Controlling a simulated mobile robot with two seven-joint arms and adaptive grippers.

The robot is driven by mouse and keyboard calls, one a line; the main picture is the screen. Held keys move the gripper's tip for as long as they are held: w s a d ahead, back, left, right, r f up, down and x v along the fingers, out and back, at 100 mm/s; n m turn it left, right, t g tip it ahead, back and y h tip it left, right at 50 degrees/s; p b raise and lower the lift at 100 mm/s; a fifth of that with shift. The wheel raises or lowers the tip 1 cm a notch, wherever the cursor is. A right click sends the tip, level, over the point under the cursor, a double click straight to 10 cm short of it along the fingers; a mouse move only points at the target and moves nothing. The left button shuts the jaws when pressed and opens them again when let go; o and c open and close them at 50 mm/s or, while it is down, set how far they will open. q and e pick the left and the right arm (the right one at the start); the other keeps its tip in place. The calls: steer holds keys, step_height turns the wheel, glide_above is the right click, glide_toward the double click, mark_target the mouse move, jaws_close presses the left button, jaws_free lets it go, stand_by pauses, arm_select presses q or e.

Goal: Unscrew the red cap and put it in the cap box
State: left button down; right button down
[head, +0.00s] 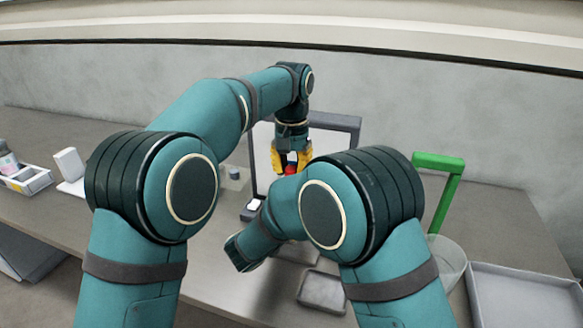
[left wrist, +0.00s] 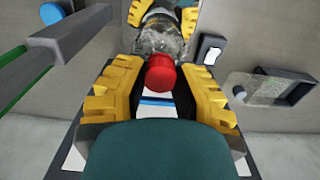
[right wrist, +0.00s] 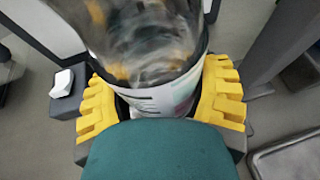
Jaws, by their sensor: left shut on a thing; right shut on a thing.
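The red cap (left wrist: 160,73) sits between the yellow fingers of my left gripper (left wrist: 158,70), which is shut on it. In the head view, the cap (head: 291,170) shows as a small red patch below the left gripper (head: 291,157). Just beyond the cap in the left wrist view is a clear bottle (left wrist: 160,38). My right gripper (right wrist: 155,85) is shut around the bottle (right wrist: 150,50), which carries a pale printed label. In the head view, my right arm hides the right gripper and most of the bottle. I cannot tell which container is the cap box.
A grey frame (head: 335,122) stands behind the grippers, a green frame (head: 440,162) to the right. A clear bin (head: 447,262) and a grey tray (head: 530,272) are at the right. A small grey tray (head: 322,292) lies in front. A white compartment tray (head: 27,180) stands far left.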

arm_select(q)
steer(key=n, duration=1.1)
steer(key=shift+n, duration=0.4)
steer(key=n, duration=0.5)
steer(key=shift+n, duration=0.3)
steer(key=n, duration=0.5)
steer(key=shift+n, duration=0.4)
steer(key=shift+r, duration=0.2)
steer(key=shift+r, duration=0.9)
